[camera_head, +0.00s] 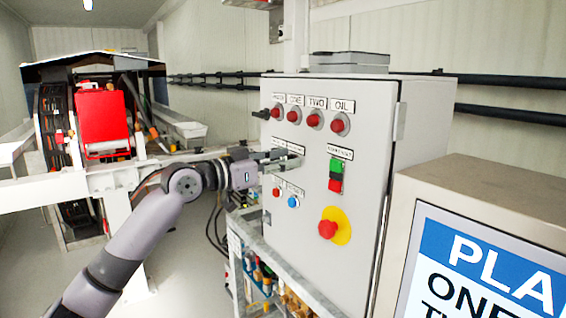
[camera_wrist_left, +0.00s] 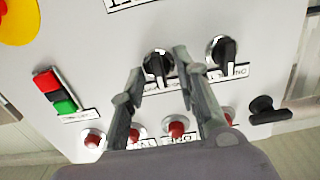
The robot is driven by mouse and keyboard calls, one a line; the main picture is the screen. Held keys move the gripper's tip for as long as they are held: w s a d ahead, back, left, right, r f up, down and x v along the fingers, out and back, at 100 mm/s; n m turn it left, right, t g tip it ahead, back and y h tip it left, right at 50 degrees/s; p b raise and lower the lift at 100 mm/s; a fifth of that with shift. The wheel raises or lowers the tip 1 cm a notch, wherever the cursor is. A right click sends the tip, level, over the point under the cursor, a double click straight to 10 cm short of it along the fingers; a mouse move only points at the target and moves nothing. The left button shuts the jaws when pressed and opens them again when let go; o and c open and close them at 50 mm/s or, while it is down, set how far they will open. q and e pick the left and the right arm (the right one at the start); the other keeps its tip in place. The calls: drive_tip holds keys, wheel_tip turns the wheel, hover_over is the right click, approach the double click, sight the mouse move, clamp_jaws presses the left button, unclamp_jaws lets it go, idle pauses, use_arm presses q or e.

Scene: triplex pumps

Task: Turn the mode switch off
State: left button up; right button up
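The grey control cabinet (camera_head: 310,225) fills the middle of the head view. My left gripper (camera_head: 288,156) is in front of its face, at the labelled row below the red lamps, and hides the switches there. In the left wrist view, two black rotary switches show, one (camera_wrist_left: 158,66) between my fingertips and one (camera_wrist_left: 223,53) to the right of them. My fingers (camera_wrist_left: 158,62) are apart, with a gap on each side of the first switch; contact cannot be told. Their labels are partly hidden, so I cannot tell which is the mode switch. My right gripper is not in view.
Several red lamps (camera_head: 314,121) sit above the switches. A green and red button pair (camera_head: 336,175) and a red emergency stop (camera_head: 328,229) are to the right. A black handle (camera_head: 262,114) juts from the left edge. A sign box (camera_head: 480,215) stands at right.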

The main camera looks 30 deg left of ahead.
use_arm(q)
drive_tip(key=v, duration=1.2)
drive_tip(key=shift+a+f, duration=0.1)
idle(0.6)
